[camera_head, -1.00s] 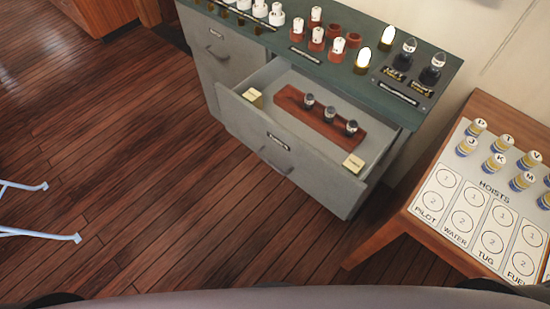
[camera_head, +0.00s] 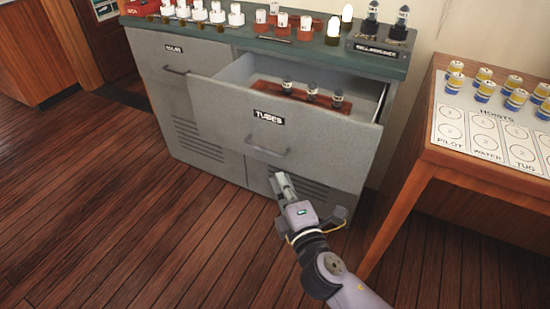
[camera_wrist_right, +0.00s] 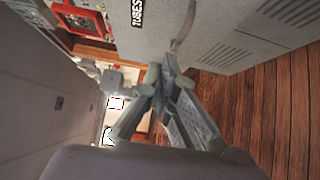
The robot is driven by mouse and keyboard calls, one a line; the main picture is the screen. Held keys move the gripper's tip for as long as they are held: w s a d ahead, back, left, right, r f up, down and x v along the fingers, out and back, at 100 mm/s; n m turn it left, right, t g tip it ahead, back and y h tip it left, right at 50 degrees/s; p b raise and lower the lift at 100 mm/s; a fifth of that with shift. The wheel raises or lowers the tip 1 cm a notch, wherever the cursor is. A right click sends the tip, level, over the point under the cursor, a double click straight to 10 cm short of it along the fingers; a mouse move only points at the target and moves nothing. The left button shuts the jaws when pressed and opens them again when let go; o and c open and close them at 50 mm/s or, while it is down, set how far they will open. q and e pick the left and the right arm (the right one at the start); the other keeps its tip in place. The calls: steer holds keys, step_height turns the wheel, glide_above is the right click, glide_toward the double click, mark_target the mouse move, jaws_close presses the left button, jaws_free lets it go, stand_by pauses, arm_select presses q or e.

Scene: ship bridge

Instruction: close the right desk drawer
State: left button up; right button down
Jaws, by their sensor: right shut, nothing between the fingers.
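The right desk drawer (camera_head: 215,104), labelled TUBES, is pulled out of the grey desk (camera_head: 160,65). A reddish-brown rack (camera_head: 265,88) with small dark-based tubes shows inside it. Its handle (camera_head: 268,148) is a grey bar low on the drawer front. My right gripper (camera_head: 280,180) is shut and empty, just below the handle in the head view; I cannot tell whether it touches. In the right wrist view the drawer front (camera_wrist_right: 165,12) is at the top, and the handle (camera_wrist_right: 183,28) shows just beyond the gripper fingers (camera_wrist_right: 163,75). My left gripper is not in view.
The left drawer (camera_head: 160,58) is shut. Several white and red pieces and lamps stand on the green desktop (camera_head: 290,47). A wooden table (camera_head: 440,150) with a HOISTS board (camera_head: 480,130) stands at the right. The wooden floor (camera_head: 100,200) at left is clear.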

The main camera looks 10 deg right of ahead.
glide_toward(271, 133)
steer(key=w+a, duration=0.2)
steer(key=a, duration=0.1)
steer(key=shift+w+d, duration=1.05)
steer(key=shift+w, duration=0.3)
steer(key=shift+d, duration=0.1)
